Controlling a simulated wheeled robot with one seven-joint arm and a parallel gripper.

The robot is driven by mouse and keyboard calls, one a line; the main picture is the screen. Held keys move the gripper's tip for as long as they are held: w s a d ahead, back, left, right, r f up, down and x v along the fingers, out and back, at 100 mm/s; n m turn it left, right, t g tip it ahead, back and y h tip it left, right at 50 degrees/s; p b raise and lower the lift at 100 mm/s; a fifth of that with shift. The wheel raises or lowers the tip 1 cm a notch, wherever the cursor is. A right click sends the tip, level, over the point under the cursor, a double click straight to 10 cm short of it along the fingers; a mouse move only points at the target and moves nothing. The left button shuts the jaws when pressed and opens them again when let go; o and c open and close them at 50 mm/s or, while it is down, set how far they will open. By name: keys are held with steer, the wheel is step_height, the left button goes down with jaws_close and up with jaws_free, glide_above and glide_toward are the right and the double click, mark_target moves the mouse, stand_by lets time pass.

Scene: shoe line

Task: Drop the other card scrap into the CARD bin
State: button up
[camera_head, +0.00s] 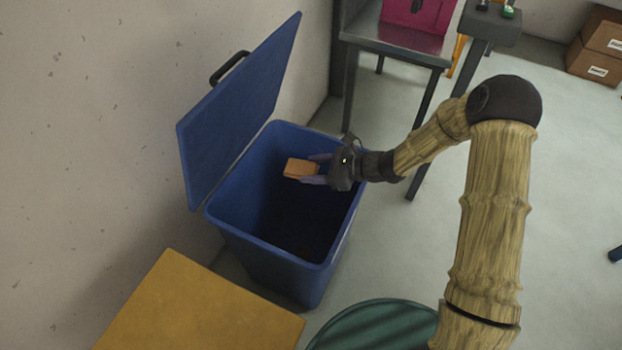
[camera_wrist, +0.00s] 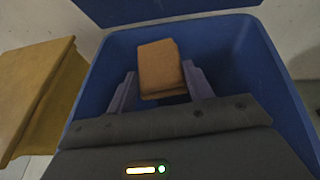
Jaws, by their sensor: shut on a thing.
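The card scrap (camera_head: 298,168) is a small orange-brown block, held between the fingers of my gripper (camera_head: 318,170). It also shows in the wrist view (camera_wrist: 161,68), between the two grey-purple fingers of my gripper (camera_wrist: 158,88). My gripper is shut on it, over the open mouth of a blue bin (camera_head: 235,240). The bin's blue lid (camera_head: 240,110) is raised and leans back toward the wall. The bin's rim surrounds the scrap in the wrist view (camera_wrist: 270,70). No label shows on the bin, and its floor is dark.
A yellow box-like surface (camera_head: 200,310) stands in front of the bin at lower left. A round green top (camera_head: 370,325) is at bottom centre. A grey table (camera_head: 395,38) with a magenta box (camera_head: 418,14) stands behind. Cardboard boxes (camera_head: 598,55) sit at far right.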

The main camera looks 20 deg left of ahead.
steer(key=shift+s+a, duration=0.2)
steer(key=shift+a, duration=0.25)
step_height(320, 180, down, 6)
steer(key=b, duration=0.4)
steer(key=shift+b, duration=0.3)
steer(key=o, duration=1)
steer(key=shift+o, duration=0.2)
steer(key=shift+d, duration=0.1)
steer(key=p+v, duration=0.3)
steer(key=v, duration=1.4)
steer(key=shift+r+p, duration=0.15)
steer(key=shift+p, duration=0.15)
